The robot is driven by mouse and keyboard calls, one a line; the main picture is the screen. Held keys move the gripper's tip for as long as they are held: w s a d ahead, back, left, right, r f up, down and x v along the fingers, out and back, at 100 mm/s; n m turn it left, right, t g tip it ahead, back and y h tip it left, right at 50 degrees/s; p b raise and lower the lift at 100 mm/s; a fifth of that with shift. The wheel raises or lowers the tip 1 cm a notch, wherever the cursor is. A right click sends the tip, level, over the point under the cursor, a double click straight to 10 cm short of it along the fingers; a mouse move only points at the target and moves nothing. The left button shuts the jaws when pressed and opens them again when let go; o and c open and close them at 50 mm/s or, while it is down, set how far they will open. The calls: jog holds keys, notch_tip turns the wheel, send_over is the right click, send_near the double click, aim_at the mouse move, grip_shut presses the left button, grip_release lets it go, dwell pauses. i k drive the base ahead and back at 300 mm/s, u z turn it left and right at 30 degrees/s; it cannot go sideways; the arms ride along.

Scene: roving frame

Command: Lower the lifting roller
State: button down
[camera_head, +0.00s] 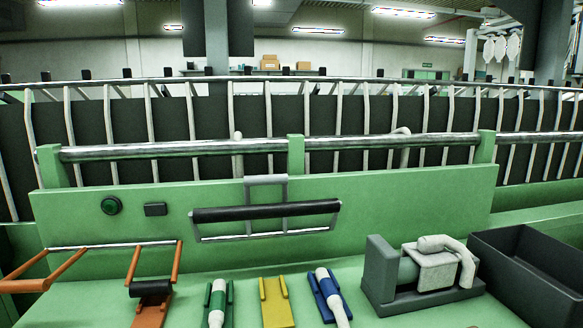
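A black roller (266,210) in a thin metal frame sits against the front of the green panel (400,205), slightly tilted with its right end higher. It is the likeliest lifting roller, though nothing labels it. A grey bracket (266,180) rises behind its middle. A long polished metal bar (180,149) runs along the panel's top on green posts. My gripper is not in view, so its state and its distance from the roller do not show.
An orange frame (135,262) stands front left. Green (230,300), yellow (276,302) and blue (326,290) holders line the front ledge. A grey device (380,275) and a dark open bin (530,262) are at right.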

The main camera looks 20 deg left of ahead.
aim_at(247, 213)
jog(key=k, duration=1.25)
jog(key=u, duration=0.55)
jog(key=i, duration=1)
jog(key=z, duration=0.05)
